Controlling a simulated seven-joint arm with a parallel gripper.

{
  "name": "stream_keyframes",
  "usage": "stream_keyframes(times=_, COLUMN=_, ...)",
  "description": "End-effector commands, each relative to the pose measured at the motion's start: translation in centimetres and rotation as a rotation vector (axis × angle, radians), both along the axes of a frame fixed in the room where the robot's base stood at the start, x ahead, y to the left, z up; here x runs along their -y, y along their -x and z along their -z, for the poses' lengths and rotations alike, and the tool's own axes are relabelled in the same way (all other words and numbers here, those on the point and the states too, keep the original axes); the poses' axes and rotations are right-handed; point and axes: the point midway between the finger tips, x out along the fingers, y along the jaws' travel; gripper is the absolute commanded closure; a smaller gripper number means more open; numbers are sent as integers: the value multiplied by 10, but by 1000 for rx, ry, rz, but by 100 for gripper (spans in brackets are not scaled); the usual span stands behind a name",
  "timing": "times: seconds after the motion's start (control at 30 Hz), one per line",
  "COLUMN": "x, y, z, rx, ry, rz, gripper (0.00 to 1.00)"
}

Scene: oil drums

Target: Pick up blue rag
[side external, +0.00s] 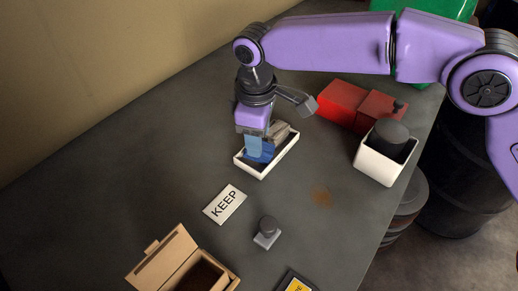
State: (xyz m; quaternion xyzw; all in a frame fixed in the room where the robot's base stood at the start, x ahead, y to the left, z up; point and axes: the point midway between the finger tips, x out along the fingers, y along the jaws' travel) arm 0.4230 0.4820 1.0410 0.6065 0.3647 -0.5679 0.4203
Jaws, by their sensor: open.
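A blue rag (267,153) lies in a shallow white tray (251,169) near the middle of the table. My gripper (256,150) points down over the left part of the tray, with its bluish fingers at the rag. The fingers are open and partly cover the rag. I cannot tell whether they touch it. A beige-grey item (279,131) lies in the far end of the tray, beside the rag.
A white bin (378,165) with a dark round object and red boxes (343,101) stand to the right. A KEEP card (225,204), a small grey knobbed block (267,236) and an open cardboard box (180,265) are in front. The table's left side is clear.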

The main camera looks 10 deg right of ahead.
Motion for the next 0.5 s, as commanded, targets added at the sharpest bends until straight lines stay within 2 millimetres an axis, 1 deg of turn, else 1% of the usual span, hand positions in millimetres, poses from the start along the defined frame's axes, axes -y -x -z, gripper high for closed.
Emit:
stream_keyframes(times=0.1, x=2, y=-3, z=18, rx=-3, ry=5, rz=1, gripper=51)
stream_keyframes(times=0.3, x=3, y=-6, z=41, rx=-2, ry=3, rz=0, gripper=51)
stream_keyframes(times=0.5, x=3, y=-7, z=45, rx=0, ry=1, rz=0, gripper=51)
